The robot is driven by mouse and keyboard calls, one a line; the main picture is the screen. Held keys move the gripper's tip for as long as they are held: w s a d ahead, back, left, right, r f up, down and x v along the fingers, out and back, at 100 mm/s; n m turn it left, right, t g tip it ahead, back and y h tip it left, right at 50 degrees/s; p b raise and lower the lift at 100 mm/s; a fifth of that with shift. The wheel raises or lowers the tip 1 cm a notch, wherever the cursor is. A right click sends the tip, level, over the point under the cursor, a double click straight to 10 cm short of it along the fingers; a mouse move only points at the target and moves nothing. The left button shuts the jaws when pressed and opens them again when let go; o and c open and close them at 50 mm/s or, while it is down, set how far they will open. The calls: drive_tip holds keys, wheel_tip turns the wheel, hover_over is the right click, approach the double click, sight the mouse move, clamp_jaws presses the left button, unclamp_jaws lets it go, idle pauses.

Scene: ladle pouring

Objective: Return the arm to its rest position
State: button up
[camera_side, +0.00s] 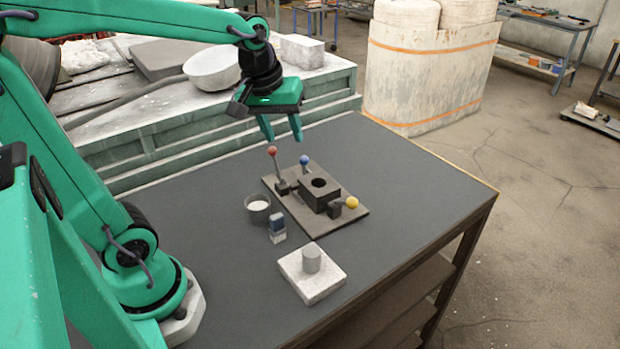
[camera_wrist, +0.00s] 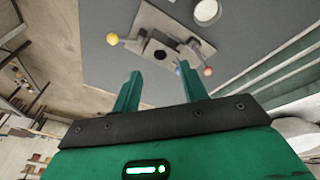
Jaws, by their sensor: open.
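My gripper (camera_side: 281,130) is green and hangs above the far part of the dark table, clear of everything on it. Its two fingers point down, apart, with nothing between them. In the wrist view my gripper (camera_wrist: 160,85) also shows open and empty. Below and in front of it is a dark base plate (camera_side: 350,217) carrying a block with a round hole (camera_side: 319,183). Around the block are a red ball knob (camera_side: 272,150), a blue one (camera_side: 304,160) and a yellow one (camera_side: 352,202).
A small cup with white contents (camera_side: 258,209) stands left of the plate, near a small dark-and-white block (camera_side: 278,229). A pale slab with a grey cylinder (camera_side: 312,260) lies nearer the front. Behind the table is a raised bench with a white bowl (camera_side: 211,68). The table's right side is clear.

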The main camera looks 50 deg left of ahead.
drive_tip(key=s+d+m+t, duration=0.2)
drive_tip(key=s+d+m, duration=0.2)
drive_tip(key=s+m, duration=0.4)
drive_tip(key=shift+s, duration=0.95)
